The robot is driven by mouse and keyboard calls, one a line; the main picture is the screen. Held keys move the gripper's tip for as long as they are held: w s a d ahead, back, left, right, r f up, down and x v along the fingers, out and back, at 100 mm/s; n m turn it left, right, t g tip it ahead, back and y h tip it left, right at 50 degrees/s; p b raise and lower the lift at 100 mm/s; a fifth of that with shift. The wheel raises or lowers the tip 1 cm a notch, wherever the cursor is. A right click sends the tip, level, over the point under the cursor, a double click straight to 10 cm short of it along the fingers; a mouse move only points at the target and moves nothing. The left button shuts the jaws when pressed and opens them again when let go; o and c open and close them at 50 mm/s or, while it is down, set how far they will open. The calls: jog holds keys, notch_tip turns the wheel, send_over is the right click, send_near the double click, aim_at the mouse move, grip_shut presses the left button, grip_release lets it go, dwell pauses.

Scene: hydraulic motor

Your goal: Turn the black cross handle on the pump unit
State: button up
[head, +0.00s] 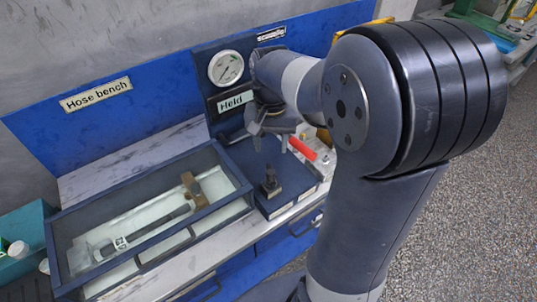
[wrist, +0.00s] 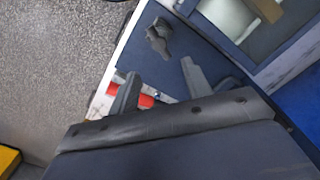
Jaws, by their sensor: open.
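The pump unit (head: 294,177) is a low dark blue box on the bench, with a gauge panel behind it; its top also shows in the wrist view (wrist: 190,48). A small black fitting, which looks like the black cross handle (head: 270,184), stands upright near its front edge. In the wrist view the handle (wrist: 158,38) lies beyond the fingertips. My gripper (head: 271,145) is open and empty above the unit, behind the handle and apart from it. The two spread fingers show in the wrist view (wrist: 160,84). The handle's exact cross shape is too small to tell.
A red lever grip (head: 302,148) is close to the right of my gripper; it also shows in the wrist view (wrist: 145,99). A dark-framed clear-topped case (head: 232,166) stands left of the pump unit. A round gauge (head: 226,67) and "Held" sign (head: 235,101) are behind.

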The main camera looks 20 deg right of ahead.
aim_at(271, 172)
jog(key=f, duration=1)
jog(key=shift+s+f+p, duration=0.1)
jog(key=shift+s+p, duration=0.1)
jog(key=shift+p, duration=0.15)
jog(key=c, duration=1)
jog(key=shift+n+b, duration=0.5)
jog(key=shift+n, duration=1.7)
jog(key=o, duration=1)
notch_tip(271, 172, up, 11)
jog(key=shift+b, duration=0.35)
